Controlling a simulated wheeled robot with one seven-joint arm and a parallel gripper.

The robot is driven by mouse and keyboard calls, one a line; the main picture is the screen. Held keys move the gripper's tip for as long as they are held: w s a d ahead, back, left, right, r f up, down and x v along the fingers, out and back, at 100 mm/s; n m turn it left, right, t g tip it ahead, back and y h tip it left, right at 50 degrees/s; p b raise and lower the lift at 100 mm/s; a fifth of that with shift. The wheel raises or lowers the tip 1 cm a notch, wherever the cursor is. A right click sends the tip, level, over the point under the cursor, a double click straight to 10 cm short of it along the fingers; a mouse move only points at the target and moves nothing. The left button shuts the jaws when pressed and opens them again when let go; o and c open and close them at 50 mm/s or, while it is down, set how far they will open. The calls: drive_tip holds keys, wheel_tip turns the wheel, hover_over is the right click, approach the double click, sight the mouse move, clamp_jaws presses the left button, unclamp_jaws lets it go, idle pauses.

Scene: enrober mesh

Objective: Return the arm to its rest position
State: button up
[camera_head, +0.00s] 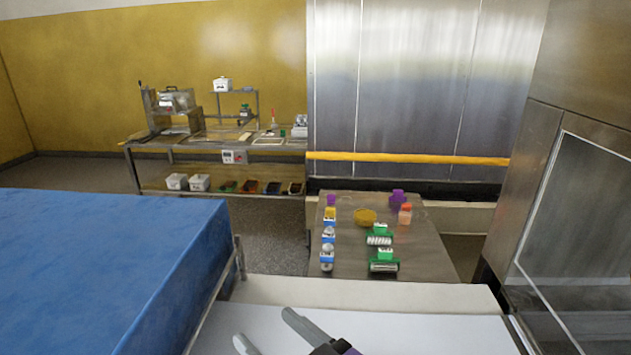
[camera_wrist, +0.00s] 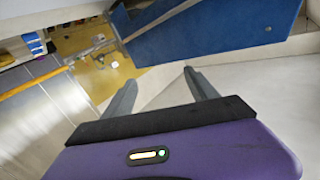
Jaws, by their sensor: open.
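My gripper (camera_head: 272,331) shows at the bottom of the head view, with two grey fingers spread apart and nothing between them. In the wrist view my gripper (camera_wrist: 160,88) also shows open and empty, beyond its black and purple body. In the head view the fingers lie over a white surface (camera_head: 420,330) at the bottom. Most of the arm is out of the picture, so its full pose cannot be told.
A blue-topped table (camera_head: 100,260) stands at left. A small grey table (camera_head: 340,262) ahead carries green-handled items (camera_head: 383,261), a yellow round thing (camera_head: 365,216), an orange bottle (camera_head: 405,214) and purple pieces (camera_head: 397,197). A steel cabinet (camera_head: 590,210) stands close at right. A workbench (camera_head: 190,142) is farther back.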

drive_tip(key=s+d+f+m+t+h, duration=0.3)
drive_tip(key=s+d+f+m+h, duration=0.15)
drive_tip(key=d, duration=0.45)
drive_tip(key=s+d+f+m+t+h, duration=0.3)
drive_tip(key=s+d+h, duration=0.15)
drive_tip(key=d, duration=0.45)
drive_tip(key=s+d+f+g+h, duration=0.1)
drive_tip(key=s+d+f, duration=0.1)
drive_tip(key=s, duration=0.5)
drive_tip(key=s+d+f+g+h+b, duration=0.1)
drive_tip(key=s+d+f, duration=0.1)
drive_tip(key=s, duration=0.6)
drive_tip(key=s+d+f+g+h+b, duration=0.1)
drive_tip(key=s+d, duration=0.3)
drive_tip(key=s, duration=0.4)
drive_tip(key=shift+f, duration=0.8)
